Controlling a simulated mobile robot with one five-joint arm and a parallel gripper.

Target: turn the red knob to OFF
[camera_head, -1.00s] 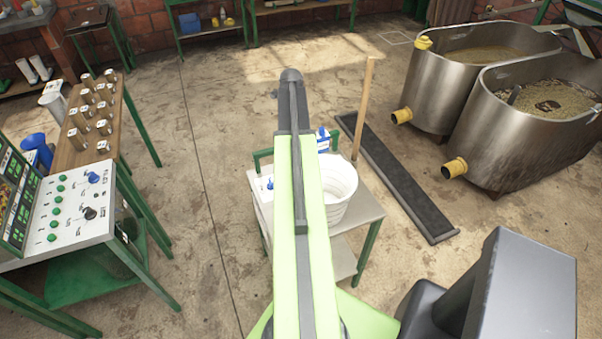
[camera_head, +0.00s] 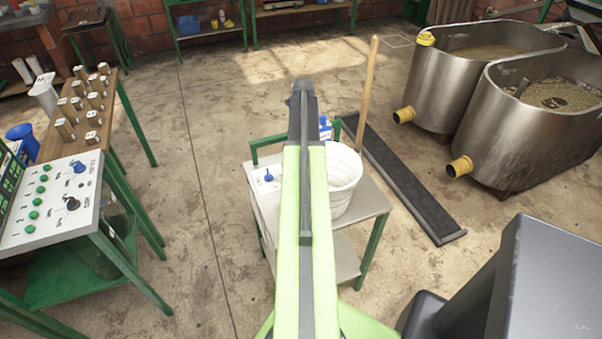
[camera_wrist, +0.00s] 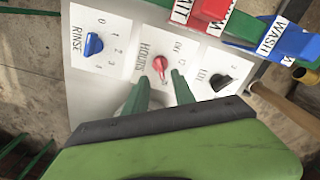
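The red knob (camera_wrist: 159,66) sits on a white panel (camera_wrist: 118,22) in the wrist view, between a blue knob and a black knob. Its pointer end is too small to read surely. Small markings surround it, partly unreadable. My gripper (camera_wrist: 159,77) is open, with its two green fingers pointing at the panel. The fingertips lie just below the red knob in the picture, one to each side. I cannot tell whether they touch it. In the head view the red knob is not visible, and my arm covers part of the small table.
The blue knob (camera_wrist: 93,44) is labelled RINSE; the black knob (camera_wrist: 220,81) is at the right. Red and blue labelled blocks stand behind the panel, one marked WASH (camera_wrist: 288,40). A white bucket (camera_head: 345,180) and wooden handle (camera_head: 366,85) are beside my arm.

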